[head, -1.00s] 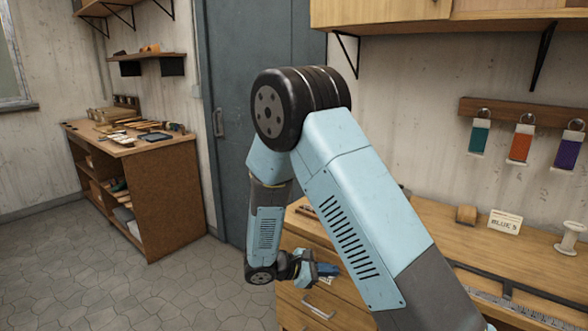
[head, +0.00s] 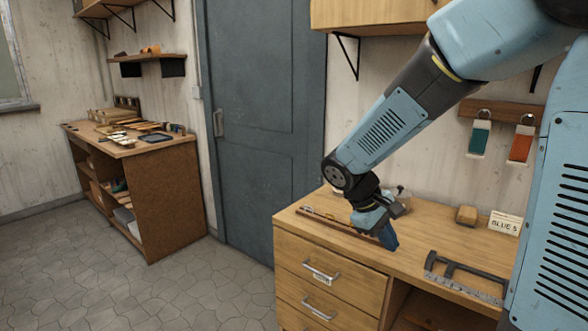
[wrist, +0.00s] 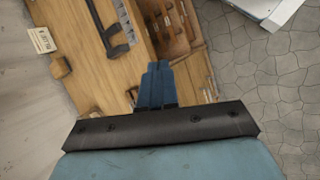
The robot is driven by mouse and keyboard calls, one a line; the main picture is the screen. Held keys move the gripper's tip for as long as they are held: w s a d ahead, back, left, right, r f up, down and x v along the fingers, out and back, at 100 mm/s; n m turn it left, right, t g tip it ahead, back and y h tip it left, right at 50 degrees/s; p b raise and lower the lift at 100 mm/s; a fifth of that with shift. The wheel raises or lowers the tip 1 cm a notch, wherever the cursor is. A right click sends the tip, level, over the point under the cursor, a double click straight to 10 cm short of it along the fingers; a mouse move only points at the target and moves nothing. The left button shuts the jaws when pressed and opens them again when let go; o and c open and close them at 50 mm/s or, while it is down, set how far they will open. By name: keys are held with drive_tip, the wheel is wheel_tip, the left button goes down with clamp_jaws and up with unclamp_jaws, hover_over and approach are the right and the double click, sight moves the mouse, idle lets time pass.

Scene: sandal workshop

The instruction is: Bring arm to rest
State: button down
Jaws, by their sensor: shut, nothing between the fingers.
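My gripper (head: 389,238) shows in the head view above the wooden workbench (head: 440,235), pointing down and a little to the right. Its blue fingers are together and empty. In the wrist view my gripper (wrist: 157,75) also shows shut, with the bench's drawers and shelf beyond the fingertips. My arm reaches across the upper right of the head view, bent at the elbow. I cannot tell how high the fingertips are above the bench.
A black-framed tool (head: 465,275), a wooden block (head: 466,215) and a card reading "BLUE 5" (head: 504,224) are on the bench. Coloured tags (head: 479,137) hang on the wall. A grey door (head: 262,130) and a second bench (head: 150,200) stand to the left. The floor (head: 120,285) there is clear.

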drive_tip(key=s+d+r+m+t+y, duration=0.2)
drive_tip(key=s+r+m+t+y, duration=0.3)
drive_tip(key=s+r, duration=0.7)
drive_tip(key=shift+s+d+m+t+y, duration=0.2)
drive_tip(key=shift+s+m+t+y, duration=0.3)
drive_tip(key=shift+s+m, duration=0.5)
